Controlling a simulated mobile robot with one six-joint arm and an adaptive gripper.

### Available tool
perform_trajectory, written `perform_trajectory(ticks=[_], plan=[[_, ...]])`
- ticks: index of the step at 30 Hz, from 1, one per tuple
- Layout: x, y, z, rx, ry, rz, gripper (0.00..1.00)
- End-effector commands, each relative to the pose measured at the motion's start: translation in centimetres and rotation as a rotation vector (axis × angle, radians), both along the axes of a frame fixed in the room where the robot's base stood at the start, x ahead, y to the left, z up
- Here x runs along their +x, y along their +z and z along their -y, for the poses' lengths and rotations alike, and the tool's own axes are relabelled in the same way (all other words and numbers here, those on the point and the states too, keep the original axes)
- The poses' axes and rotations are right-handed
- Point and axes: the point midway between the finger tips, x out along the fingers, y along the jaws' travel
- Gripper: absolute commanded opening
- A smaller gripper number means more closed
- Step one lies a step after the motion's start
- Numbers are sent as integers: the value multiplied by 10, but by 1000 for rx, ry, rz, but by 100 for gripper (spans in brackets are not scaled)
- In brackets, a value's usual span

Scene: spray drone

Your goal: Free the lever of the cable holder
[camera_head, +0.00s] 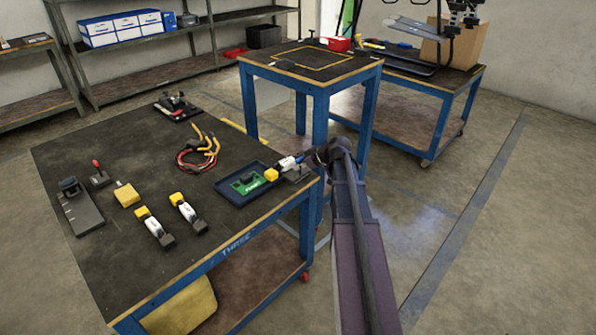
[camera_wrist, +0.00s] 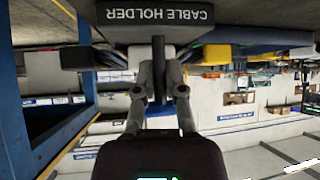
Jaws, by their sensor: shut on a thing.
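The cable holder (camera_head: 293,174) is a dark block at the right corner of the front table. The wrist view shows its body (camera_wrist: 155,12) upside down, with the lettering "CABLE HOLDER". Its lever (camera_wrist: 158,58) is a dark upright bar at the holder's front. My gripper (camera_wrist: 158,88) has its two fingers closed on this lever from both sides. In the head view my gripper (camera_head: 316,158) is at the table's right edge beside the holder, and my arm hides part of it. I cannot tell the lever's exact angle.
Red and yellow cables (camera_head: 199,150) and two white-yellow parts lie further left. A second blue table (camera_head: 318,85) stands close behind.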

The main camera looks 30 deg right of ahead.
Motion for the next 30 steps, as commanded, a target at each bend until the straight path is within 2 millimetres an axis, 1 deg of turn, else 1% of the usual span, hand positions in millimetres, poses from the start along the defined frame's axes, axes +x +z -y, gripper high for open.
perform_trajectory(ticks=[1,3,17,18,20,21,22,30], plan=[[-3,-3,-2,6,3,13,0],[-4,-2,-1,12,3,28,0],[-4,0,-1,18,3,47,0],[-4,0,-1,18,3,47,17],[-4,0,-1,18,3,47,35],[-4,0,-1,18,3,47,46],[-4,0,0,18,2,48,50],[-2,0,0,18,2,49,50]])
